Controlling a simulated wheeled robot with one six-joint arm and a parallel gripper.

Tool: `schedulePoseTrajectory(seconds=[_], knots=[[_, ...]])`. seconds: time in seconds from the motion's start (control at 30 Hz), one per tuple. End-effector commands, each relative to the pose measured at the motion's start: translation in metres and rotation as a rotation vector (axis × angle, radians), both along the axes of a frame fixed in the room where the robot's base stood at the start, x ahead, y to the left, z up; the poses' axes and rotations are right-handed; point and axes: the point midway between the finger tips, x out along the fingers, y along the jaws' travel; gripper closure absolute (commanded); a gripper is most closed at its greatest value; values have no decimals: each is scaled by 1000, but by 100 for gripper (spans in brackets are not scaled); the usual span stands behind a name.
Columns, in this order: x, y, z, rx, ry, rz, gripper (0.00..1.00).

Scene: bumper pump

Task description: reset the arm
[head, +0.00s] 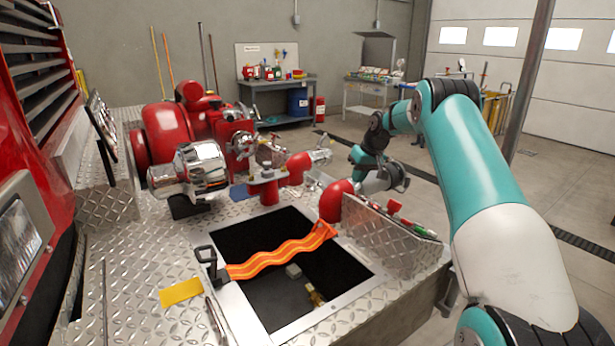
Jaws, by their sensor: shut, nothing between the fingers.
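My arm reaches in from the lower right, arches up and bends back toward the red pump piping. My gripper (392,178) is at the end of the arm, right of the red elbow pipe (337,201) and above the right side of the bumper. It looks dark and small. Its fingers are partly hidden by the wrist and hard to make out, with nothing seen in them. The gripper appears apart from the pipe, though the silver part beside it overlaps in this view.
An orange strap (280,254) lies across the open bumper well (350,290), which holds a brass fitting (315,294). A diamond-plate panel (378,238) stands right of the well. Red pump parts (170,135) fill the left. A workbench (275,86) stands behind. Open floor lies right.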

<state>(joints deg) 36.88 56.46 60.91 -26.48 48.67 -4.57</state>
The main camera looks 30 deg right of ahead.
Motion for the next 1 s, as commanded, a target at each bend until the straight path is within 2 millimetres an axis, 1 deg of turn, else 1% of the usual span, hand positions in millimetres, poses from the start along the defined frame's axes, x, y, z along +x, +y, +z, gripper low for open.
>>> schedulePoseTrajectory(seconds=[0.17, 0.23, 0.27, 0.37, 0.47, 0.5, 0.57, 0.6, 0.67, 0.7, 0.77, 0.8, 0.87, 0.9, 0.97, 1.0], knots=[[0, -1, 1, 0, 1, 0, 100], [0, 2, 3, 1, 0, 5, 100], [1, 6, 5, 1, 0, 9, 100], [4, 32, 19, 5, 1, 42, 100], [3, 80, 43, 12, 4, 103, 100], [0, 104, 53, 16, 6, 131, 100], [-7, 140, 69, 23, 11, 176, 100], [-14, 164, 79, 27, 14, 205, 100], [-26, 199, 92, 33, 18, 250, 100], [-37, 222, 101, 37, 21, 281, 100], [-55, 256, 112, 43, 27, 327, 100], [-69, 277, 120, 47, 30, 359, 100], [-93, 308, 129, 52, 37, 405, 100], [-111, 327, 134, 56, 40, 437, 100], [-139, 354, 140, 61, 47, 484, 100], [-159, 371, 144, 64, 51, 516, 100]])
